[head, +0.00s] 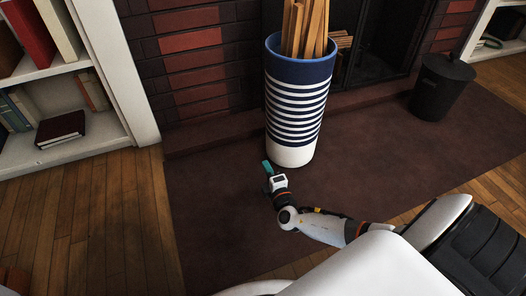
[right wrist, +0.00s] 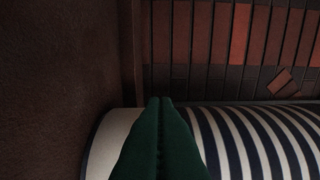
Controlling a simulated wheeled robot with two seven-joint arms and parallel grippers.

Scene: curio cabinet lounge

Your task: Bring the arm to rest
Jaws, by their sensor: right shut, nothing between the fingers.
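My right gripper (head: 267,167) is low over the dark hearth rug in the head view, just in front of the foot of a tall striped vase. Its green fingers (right wrist: 160,140) are shut together and empty in the right wrist view, with the vase behind them. My right arm (head: 330,228) reaches forward from the lower right of the head view. My left gripper is not in view.
The blue-and-white striped vase (head: 294,118) holds several wooden sticks (head: 305,28). A black bin (head: 440,88) stands right, near the fireplace. A white bookcase (head: 125,75) is at left. The dark rug (head: 220,210) is clear left of my arm.

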